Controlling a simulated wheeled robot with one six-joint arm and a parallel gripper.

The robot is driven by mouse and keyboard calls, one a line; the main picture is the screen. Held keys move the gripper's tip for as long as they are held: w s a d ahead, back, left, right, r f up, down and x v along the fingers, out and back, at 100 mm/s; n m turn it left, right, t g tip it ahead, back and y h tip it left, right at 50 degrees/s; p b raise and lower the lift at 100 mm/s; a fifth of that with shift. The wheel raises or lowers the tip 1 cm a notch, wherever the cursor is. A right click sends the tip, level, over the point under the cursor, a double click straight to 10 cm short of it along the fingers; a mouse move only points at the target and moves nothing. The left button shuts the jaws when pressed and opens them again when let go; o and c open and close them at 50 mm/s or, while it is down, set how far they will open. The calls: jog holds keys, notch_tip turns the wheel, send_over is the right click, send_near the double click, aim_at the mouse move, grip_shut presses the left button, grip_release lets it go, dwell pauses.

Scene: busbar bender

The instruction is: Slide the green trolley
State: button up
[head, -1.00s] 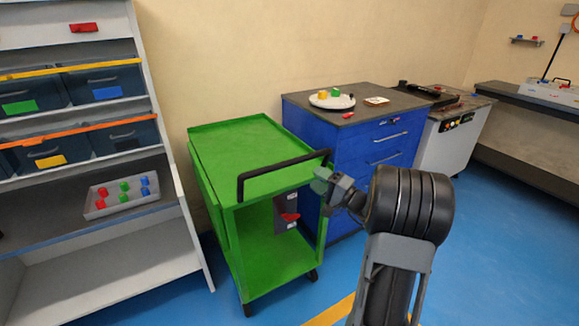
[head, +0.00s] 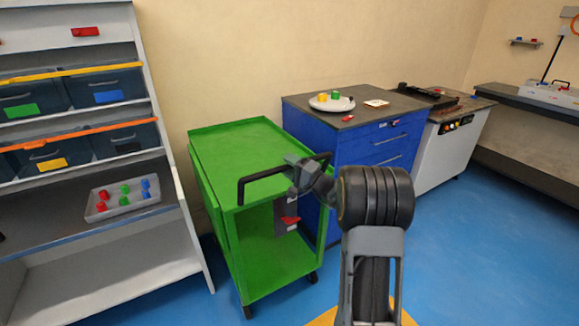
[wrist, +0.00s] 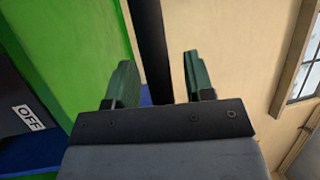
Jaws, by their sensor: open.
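The green trolley (head: 250,147) stands between the shelf unit and the blue cabinet, with a black handle bar (head: 262,177) along its near top edge. My gripper (head: 296,166) is at the right part of that handle in the head view, where its fingers are hard to make out. In the wrist view my gripper (wrist: 158,82) is open, with two green fingers apart. The dark handle bar (wrist: 150,45) runs between them, nearer the left finger, with no clear contact. The trolley's green side (wrist: 75,45) fills the left of that view.
The blue cabinet (head: 372,150) stands close to the trolley's right, with a round white plate (head: 331,103) on top. The shelf unit (head: 175,215) with bins is on the left. Blue floor (head: 470,255) is clear at right.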

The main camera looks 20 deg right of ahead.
grip_shut()
dwell(0.3)
